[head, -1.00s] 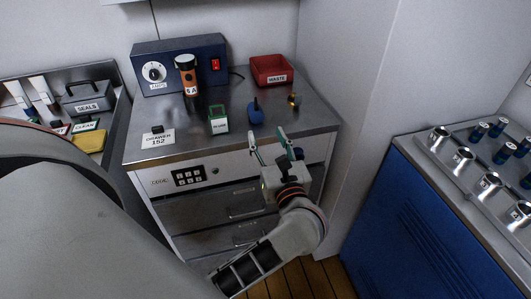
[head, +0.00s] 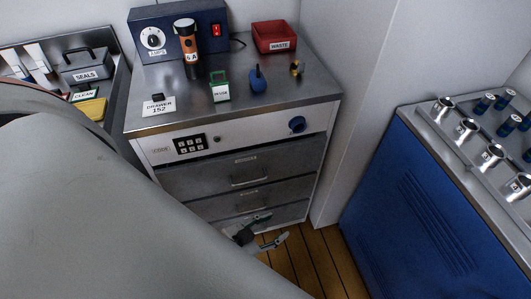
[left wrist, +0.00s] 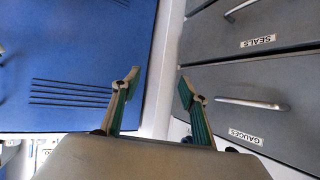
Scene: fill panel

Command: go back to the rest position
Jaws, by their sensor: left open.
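My left gripper (head: 275,227) is open and empty. In the head view it is low in front of the grey drawer cabinet (head: 240,165), near the bottom drawer and above the wooden floor; my grey arm covers much of the lower left. In the left wrist view its two green-padded fingers (left wrist: 159,85) are spread apart, with nothing between them. Behind them are drawers labelled SEALS and GAUGES at right and a blue cabinet (left wrist: 65,60) at left. My right gripper is not in view.
On the cabinet top stand a dark blue box (head: 155,40), an orange-black cylinder (head: 187,48), a green tag (head: 220,84), a blue knobbed piece (head: 257,80) and a red WASTE bin (head: 274,38). A blue round part (head: 297,124) is on the front panel. A blue bench (head: 410,190) stands right.

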